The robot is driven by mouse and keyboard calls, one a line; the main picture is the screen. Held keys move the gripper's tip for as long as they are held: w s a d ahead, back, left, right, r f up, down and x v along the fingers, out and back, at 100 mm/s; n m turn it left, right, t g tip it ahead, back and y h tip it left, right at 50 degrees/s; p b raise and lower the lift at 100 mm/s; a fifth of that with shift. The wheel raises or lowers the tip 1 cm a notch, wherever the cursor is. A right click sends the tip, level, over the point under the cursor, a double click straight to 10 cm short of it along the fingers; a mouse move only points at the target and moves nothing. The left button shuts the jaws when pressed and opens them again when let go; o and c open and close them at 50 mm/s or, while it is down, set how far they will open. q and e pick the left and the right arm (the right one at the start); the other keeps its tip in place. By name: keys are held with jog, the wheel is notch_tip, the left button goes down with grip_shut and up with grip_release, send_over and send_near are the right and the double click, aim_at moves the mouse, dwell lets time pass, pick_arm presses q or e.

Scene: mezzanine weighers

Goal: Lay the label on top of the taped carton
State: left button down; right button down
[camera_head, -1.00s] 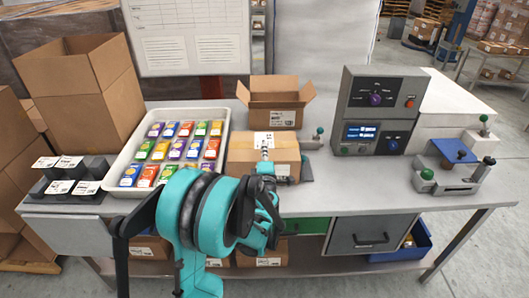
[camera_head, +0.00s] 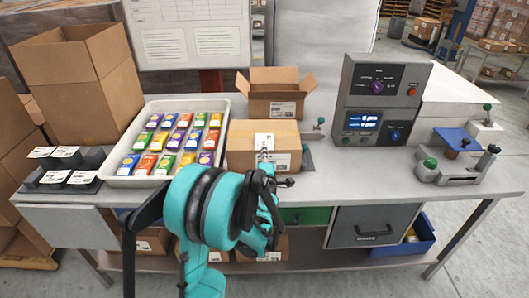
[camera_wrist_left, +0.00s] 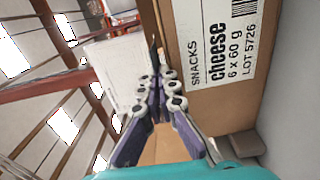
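The taped carton (camera_head: 240,141) is a closed brown box in the middle of the bench, with a printed snack sticker on its front that reads "cheese" in the left wrist view (camera_wrist_left: 218,45). A small white label (camera_head: 264,141) shows over the front part of the carton's top, at my left fingertips. My left gripper (camera_head: 265,157) reaches to the carton's front upper edge; its fingers are drawn together in the left wrist view (camera_wrist_left: 158,70) and appear shut on the label. Whether the label touches the carton is unclear. My right gripper is out of view.
A white tray (camera_head: 112,172) of colourful packets stands left of the carton. An open carton (camera_head: 273,107) is behind it. Black stands (camera_head: 40,176) with labels are at far left. A grey control box (camera_head: 379,105) and a blue-topped fixture (camera_head: 457,140) are on the right.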

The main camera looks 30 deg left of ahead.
pick_arm(q)
jog(key=shift+f, duration=0.25)
jog(key=c, duration=1.6)
grip_release()
jog(key=shift+w+f, duration=0.15)
jog(key=shift+w, duration=0.05)
jog(key=shift+c, duration=0.2)
jog(key=shift+w+a+f, duration=0.1)
jog(key=shift+w+a, duration=0.05)
jog(key=shift+a, duration=0.05)
jog(key=v, duration=1.2)
jog(key=d+r+m+t+h, duration=0.1)
jog(key=d+r+m+h, duration=0.2)
jog(key=d+m+h, duration=0.4)
jog(key=d+r+m+h, duration=0.3)
jog(key=d+m+h, duration=0.1)
jog(key=d+m, duration=0.55)
jog(key=s+f+m+g, duration=0.4)
jog(key=s+f, duration=0.1)
jog(key=s, duration=0.4)
jog(key=s+a+f+m+g+y, duration=0.1)
jog(key=s+f+m+g, duration=0.3)
jog(key=s, duration=0.6)
jog(key=shift+a+f+g, duration=0.2)
jog(key=shift+f+g, duration=0.2)
jog(key=shift+g, duration=0.2)
